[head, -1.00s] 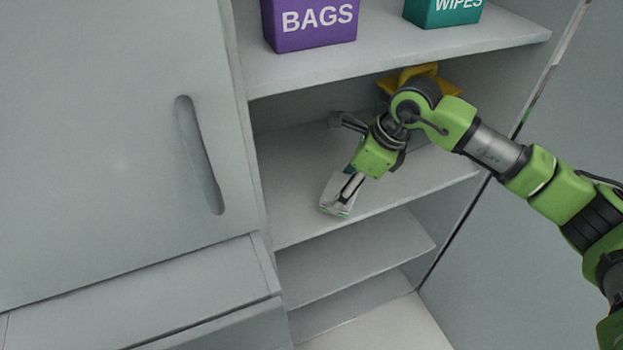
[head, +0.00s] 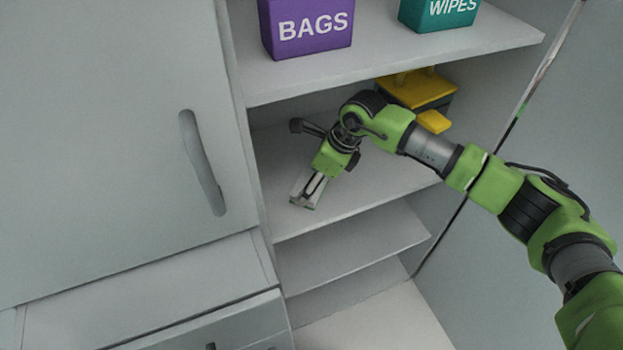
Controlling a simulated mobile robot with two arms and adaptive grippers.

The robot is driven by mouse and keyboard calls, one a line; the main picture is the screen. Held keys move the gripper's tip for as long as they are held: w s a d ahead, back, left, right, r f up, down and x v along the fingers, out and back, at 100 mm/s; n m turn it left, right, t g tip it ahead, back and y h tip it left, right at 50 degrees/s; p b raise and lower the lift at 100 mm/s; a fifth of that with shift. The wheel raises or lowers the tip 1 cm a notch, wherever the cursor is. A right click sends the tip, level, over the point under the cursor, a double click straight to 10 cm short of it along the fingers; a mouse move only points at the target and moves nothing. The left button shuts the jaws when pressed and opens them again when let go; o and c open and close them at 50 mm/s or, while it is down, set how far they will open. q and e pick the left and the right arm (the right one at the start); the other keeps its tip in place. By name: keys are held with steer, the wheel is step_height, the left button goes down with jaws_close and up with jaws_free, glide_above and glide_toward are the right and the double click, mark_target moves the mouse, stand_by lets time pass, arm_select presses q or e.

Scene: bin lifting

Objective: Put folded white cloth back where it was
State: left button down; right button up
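My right gripper (head: 310,188) reaches in from the right, over the left part of the middle shelf (head: 385,180) in the open cabinet. It points down and toward the front left. The folded white cloth (head: 298,192), a small pale block, is at its fingertips, and the fingers look closed on it. The gripper partly covers the cloth. I cannot tell whether the cloth touches the shelf. My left gripper is not in view.
A purple BAGS box (head: 306,27) and a teal WIPES box (head: 438,12) stand on the shelf above. A yellow and dark object (head: 418,88) sits at the back right of the middle shelf. A closed door (head: 110,130) is on the left.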

steer(key=shift+f, duration=0.15)
steer(key=o, duration=1)
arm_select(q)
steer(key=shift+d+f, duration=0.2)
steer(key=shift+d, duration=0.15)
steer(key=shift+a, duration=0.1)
arm_select(e)
steer(key=shift+r, duration=0.2)
steer(key=shift+d+r, duration=0.1)
steer(key=b+v, duration=0.2)
steer(key=shift+d+r, duration=0.25)
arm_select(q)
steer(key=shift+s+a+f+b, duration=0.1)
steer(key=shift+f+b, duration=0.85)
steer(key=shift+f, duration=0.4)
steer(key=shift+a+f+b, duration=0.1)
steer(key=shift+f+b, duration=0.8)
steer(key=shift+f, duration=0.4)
arm_select(e)
steer(key=shift+s+d+r, duration=0.1)
steer(key=shift+s+d, duration=0.7)
steer(key=shift+d, duration=1)
steer(key=shift+s+d, duration=0.8)
steer(key=shift+d, duration=1)
steer(key=shift+s+d, duration=0.8)
steer(key=shift+d, duration=1)
